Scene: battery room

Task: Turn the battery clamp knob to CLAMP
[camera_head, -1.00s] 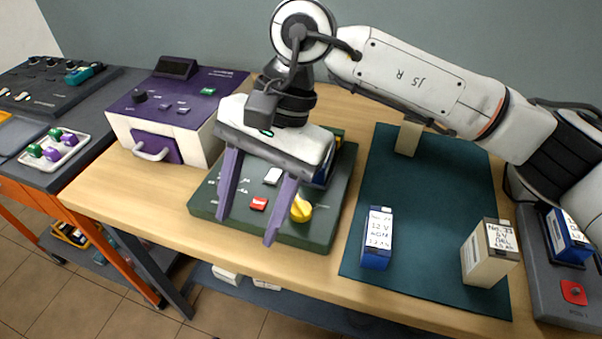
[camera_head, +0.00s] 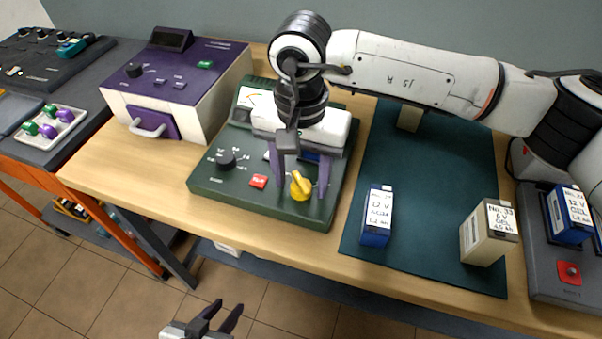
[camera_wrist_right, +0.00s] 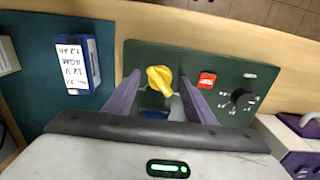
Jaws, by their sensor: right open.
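The yellow clamp knob (camera_head: 300,185) sits on the front right of the green tester panel (camera_head: 210,183). My right gripper (camera_head: 300,186) is open and points down at it, one purple finger on each side of the knob. In the right wrist view the yellow knob (camera_wrist_right: 160,79) shows between the two open fingers (camera_wrist_right: 158,92); I cannot tell whether they touch it. A blue battery lies partly hidden behind the right gripper in the panel. My left gripper (camera_head: 222,318) is low at the bottom edge, over the floor, with its fingers apart and nothing between them.
A red button (camera_head: 258,181) and a black dial (camera_head: 226,160) are left of the knob. A blue battery (camera_head: 376,217) and a cream battery (camera_head: 486,238) stand on the dark green mat (camera_head: 425,185). A purple-topped machine (camera_head: 180,85) stands left.

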